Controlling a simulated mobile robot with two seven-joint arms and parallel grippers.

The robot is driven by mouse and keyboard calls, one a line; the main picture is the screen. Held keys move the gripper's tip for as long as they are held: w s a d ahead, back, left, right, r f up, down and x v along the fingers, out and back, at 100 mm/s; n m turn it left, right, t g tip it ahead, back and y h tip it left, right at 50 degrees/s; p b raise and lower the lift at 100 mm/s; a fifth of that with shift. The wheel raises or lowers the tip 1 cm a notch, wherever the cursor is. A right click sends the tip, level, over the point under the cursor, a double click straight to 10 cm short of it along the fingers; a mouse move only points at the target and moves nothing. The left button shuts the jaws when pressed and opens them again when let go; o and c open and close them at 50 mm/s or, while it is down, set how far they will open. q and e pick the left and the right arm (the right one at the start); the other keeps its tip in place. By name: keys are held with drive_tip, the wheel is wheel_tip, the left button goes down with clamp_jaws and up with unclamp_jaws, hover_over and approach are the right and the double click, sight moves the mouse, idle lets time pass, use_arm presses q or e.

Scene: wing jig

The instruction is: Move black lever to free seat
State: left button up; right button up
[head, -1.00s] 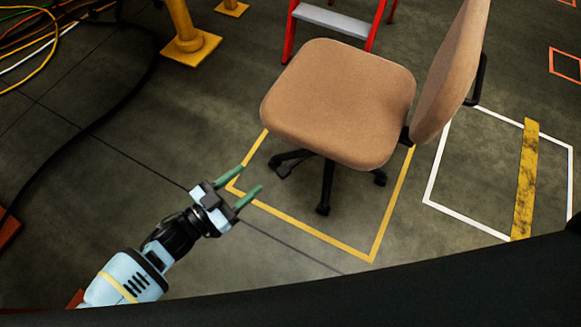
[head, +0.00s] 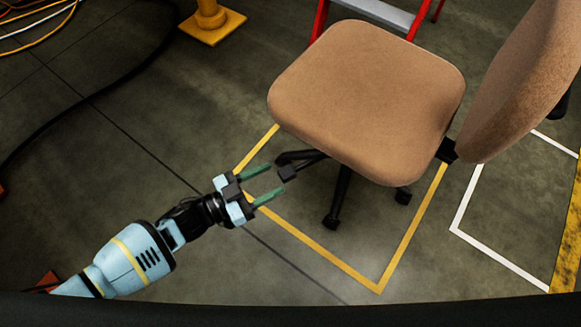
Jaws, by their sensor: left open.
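A swivel chair with a tan seat (head: 365,95) and a tan backrest (head: 520,80) stands on a black legged base (head: 340,195) with casters. I cannot make out for certain which part is the black lever. A black bracket (head: 447,151) joins seat and backrest, and a black part (head: 561,106) shows at the backrest's right edge. The seat's underside is hidden. My left gripper (head: 276,178) is open and empty, left of and below the seat in the picture. Its green fingers point toward a black caster (head: 287,173); I cannot tell whether they touch it. My right gripper is not in view.
A yellow floor outline (head: 335,262) surrounds the chair base, with a white outline (head: 497,258) to its right. A red step ladder (head: 322,17) is behind the seat. A yellow post base (head: 212,27) and a black cable (head: 90,98) lie left. The floor at lower left is mostly clear.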

sight(280, 175)
use_arm(q)
drive_tip(key=b+x, duration=0.1)
drive_tip(key=x, duration=0.4)
drive_tip(key=shift+b, duration=0.35)
drive_tip(key=shift+w+d, duration=0.35)
drive_tip(key=shift+d, duration=0.2)
drive_tip(key=c, duration=0.6)
clamp_jaws()
